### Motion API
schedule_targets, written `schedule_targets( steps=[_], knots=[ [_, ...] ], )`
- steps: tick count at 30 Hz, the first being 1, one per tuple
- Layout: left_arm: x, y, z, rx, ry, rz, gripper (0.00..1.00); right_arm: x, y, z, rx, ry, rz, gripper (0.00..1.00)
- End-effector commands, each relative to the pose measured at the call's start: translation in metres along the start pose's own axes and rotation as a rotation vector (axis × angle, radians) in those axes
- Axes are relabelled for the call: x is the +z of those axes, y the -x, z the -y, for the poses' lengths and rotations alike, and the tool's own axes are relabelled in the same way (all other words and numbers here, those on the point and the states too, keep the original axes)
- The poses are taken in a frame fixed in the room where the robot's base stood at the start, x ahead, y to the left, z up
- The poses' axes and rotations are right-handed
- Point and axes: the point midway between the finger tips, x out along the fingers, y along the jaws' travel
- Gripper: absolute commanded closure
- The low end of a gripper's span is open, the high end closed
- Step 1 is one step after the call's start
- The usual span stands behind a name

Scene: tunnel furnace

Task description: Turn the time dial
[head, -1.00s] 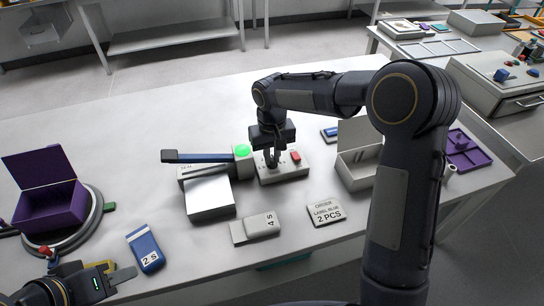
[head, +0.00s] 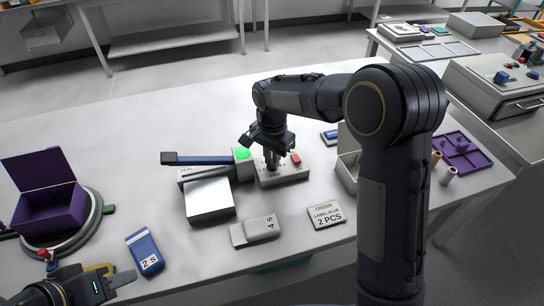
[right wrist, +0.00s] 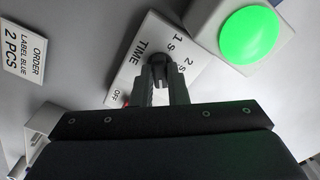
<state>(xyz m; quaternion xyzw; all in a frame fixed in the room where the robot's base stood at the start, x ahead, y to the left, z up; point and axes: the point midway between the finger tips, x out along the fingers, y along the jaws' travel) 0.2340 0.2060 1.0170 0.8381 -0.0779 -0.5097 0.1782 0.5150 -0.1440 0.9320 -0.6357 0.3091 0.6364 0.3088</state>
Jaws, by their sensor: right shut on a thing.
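The time dial is a small black knob (right wrist: 159,60) on a white panel (right wrist: 139,66) marked TIME, OFF, 1 s and 2 s. My right gripper (right wrist: 160,82) is shut on the knob, one finger on each side. In the head view the right gripper (head: 271,163) is tilted over the light grey control box (head: 284,177), beside its red switch (head: 296,158). The fingers partly hide the knob, so its exact setting is hard to read. My left gripper (head: 122,281) is at the lower left, away from the dial; its jaw opening is unclear.
A green button (head: 243,153) glows on the sealer (head: 209,199) beside the control box. A blue "2 s" pack (head: 145,253), a grey "4 s" pack (head: 255,230) and an order card (head: 327,215) lie in front. A purple box (head: 48,208) stands left.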

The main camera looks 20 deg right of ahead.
Motion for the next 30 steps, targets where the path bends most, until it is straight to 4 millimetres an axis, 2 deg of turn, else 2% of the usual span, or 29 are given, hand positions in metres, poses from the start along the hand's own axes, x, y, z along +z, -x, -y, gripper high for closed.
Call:
schedule_targets(
  steps=[15,30],
  knots=[
    [-0.005,0.01,-0.004,0.0,0.0,0.0,0.64,-0.001,0.002,0.001,-0.004,-0.446,-0.003,1.0],
    [-0.007,0.014,-0.006,0.0,0.0,0.0,0.64,-0.001,0.002,0.001,-0.005,-0.627,-0.003,1.0]
  ],
)
